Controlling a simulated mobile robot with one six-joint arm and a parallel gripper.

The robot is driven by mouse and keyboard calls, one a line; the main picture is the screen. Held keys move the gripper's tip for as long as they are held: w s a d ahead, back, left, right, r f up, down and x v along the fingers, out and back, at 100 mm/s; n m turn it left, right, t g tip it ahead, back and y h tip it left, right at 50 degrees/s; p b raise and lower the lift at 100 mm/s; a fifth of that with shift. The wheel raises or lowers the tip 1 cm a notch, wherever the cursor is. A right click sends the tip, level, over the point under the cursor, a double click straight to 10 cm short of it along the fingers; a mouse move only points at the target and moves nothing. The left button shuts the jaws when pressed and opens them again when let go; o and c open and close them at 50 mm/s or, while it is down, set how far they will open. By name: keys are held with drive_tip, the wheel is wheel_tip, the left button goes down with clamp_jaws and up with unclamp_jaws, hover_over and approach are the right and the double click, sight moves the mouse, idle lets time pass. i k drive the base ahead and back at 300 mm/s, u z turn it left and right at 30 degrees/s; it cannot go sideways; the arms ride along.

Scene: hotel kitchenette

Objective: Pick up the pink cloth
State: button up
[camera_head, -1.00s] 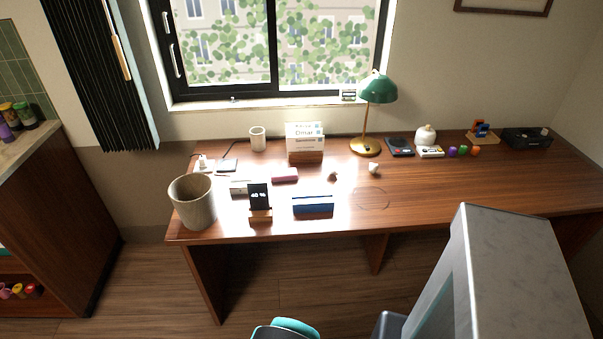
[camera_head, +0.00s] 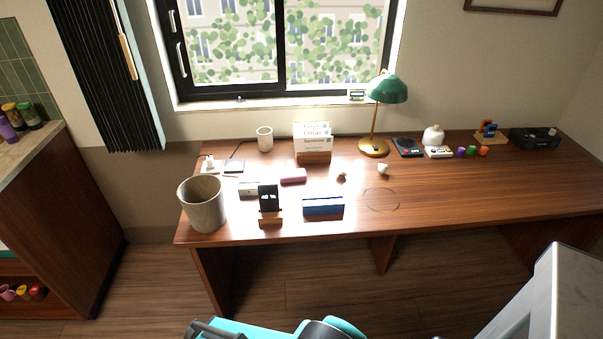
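A small pink block-like item (camera_head: 293,176), which may be the pink cloth folded up, lies on the wooden desk (camera_head: 440,200) left of the middle. Its top looks smooth, and at this size I cannot tell its material. My teal and dark arm shows at the bottom edge. The dark end part at its left, which seems to be my gripper (camera_head: 208,329), is cut off by the frame. It appears well in front of the desk and apart from the pink item. Its fingers cannot be made out clearly.
Near the pink item are a dark-screened device on a wooden stand (camera_head: 269,205), a blue box (camera_head: 323,206), a white block (camera_head: 249,188) and a card holder (camera_head: 313,150). A beige bin (camera_head: 203,204) stands at the left. A green lamp (camera_head: 386,88) stands behind. The desk's right front is clear.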

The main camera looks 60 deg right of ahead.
sight(294, 175)
drive_tip(key=u, duration=0.05)
drive_tip(key=i, duration=1)
drive_tip(key=z, duration=0.15)
